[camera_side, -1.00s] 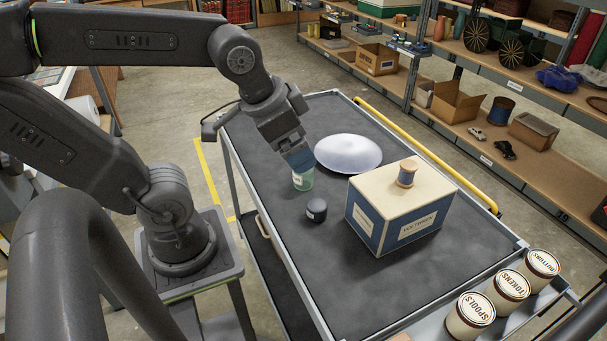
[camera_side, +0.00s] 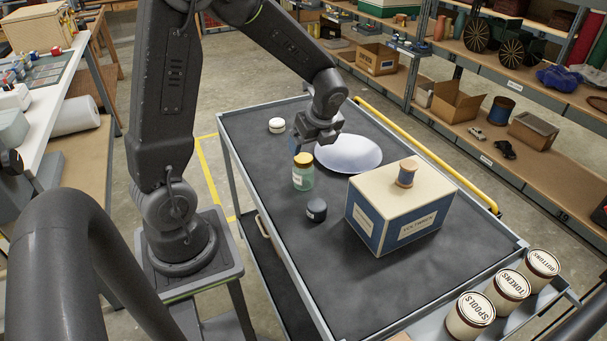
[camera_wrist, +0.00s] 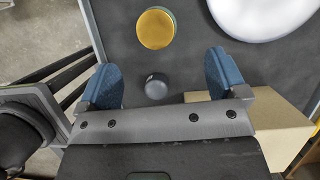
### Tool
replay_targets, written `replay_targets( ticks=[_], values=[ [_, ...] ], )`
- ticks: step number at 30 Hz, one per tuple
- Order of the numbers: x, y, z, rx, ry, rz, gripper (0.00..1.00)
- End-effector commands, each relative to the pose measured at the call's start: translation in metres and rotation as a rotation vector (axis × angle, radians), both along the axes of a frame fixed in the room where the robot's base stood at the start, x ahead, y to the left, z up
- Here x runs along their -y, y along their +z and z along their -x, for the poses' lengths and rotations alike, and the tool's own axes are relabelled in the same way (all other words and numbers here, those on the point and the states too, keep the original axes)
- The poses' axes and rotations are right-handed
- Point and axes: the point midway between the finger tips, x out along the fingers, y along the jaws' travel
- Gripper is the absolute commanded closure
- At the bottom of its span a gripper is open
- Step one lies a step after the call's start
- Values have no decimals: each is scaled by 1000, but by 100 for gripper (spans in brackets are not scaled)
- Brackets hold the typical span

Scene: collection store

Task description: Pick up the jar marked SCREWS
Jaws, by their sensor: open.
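A green glass jar with a gold lid (camera_side: 303,173) stands upright on the cart. Its label is too small to read. The gold lid shows in the wrist view (camera_wrist: 155,29). A white-lidded jar (camera_side: 277,126) stands farther back. I cannot tell which jar is marked SCREWS. My gripper (camera_wrist: 162,62) is open and empty, behind and above the green jar in the side view, its blue fingers partly hidden.
Tins marked SPOOLS (camera_side: 470,317), TOKENS (camera_side: 506,291) and BUTTONS (camera_side: 541,269) line the cart's end. The cart's front (camera_side: 350,290) is clear.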

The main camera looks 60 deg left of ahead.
Motion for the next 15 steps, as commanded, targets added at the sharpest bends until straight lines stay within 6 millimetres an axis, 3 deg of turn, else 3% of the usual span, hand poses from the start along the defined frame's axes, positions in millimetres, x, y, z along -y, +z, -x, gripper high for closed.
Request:
replay_targets(
  ticks=[6, 15],
  values=[
    [-16, -38, 2, -2, 4, 1, 9],
    [-25, -60, 4, -1, 4, 1, 9]
  ],
)
